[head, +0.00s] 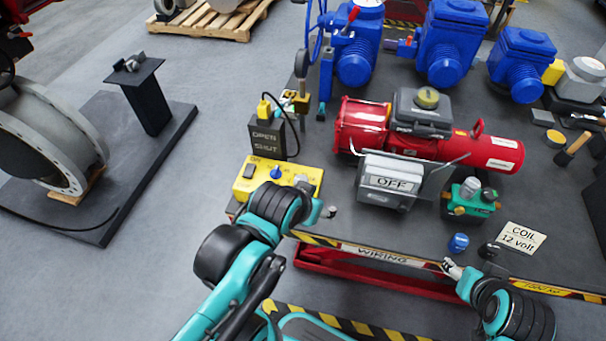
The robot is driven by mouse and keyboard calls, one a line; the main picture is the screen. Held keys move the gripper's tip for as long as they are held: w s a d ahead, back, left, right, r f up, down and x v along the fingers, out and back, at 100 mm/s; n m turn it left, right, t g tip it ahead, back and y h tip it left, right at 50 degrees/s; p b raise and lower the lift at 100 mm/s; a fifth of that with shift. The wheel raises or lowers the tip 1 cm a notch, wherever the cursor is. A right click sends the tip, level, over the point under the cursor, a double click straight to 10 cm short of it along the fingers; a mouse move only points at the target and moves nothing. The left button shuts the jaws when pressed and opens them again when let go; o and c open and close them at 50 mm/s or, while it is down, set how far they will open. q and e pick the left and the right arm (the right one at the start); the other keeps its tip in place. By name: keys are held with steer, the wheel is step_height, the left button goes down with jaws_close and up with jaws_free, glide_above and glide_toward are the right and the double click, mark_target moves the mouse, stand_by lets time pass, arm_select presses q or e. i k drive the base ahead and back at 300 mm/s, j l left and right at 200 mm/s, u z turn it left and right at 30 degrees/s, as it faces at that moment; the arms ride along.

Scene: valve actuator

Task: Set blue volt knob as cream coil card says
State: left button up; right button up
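A yellow box (248,187) with a blue knob (275,172) on top sits at the table's front left corner. The knob's scale is too small to read. A cream card (521,237) lies on the table at the right and reads "COIL 12 volt". My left gripper (329,211) is just right of the yellow box, apart from the knob; my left arm hides the box's front part. My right gripper (450,266) is at the table's front edge, left of the card and below a small blue round object (458,242). Both grippers' fingers are too small to judge.
A red actuator (360,127) fills the table's middle, with a grey "OFF" box (393,180) before it. A dark "OPEN/SHUT" box (266,138) stands behind the yellow box. A green device (470,200) and a small black object (489,250) are near the card.

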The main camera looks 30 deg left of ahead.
mark_target(275, 173)
steer(key=u, duration=1.25)
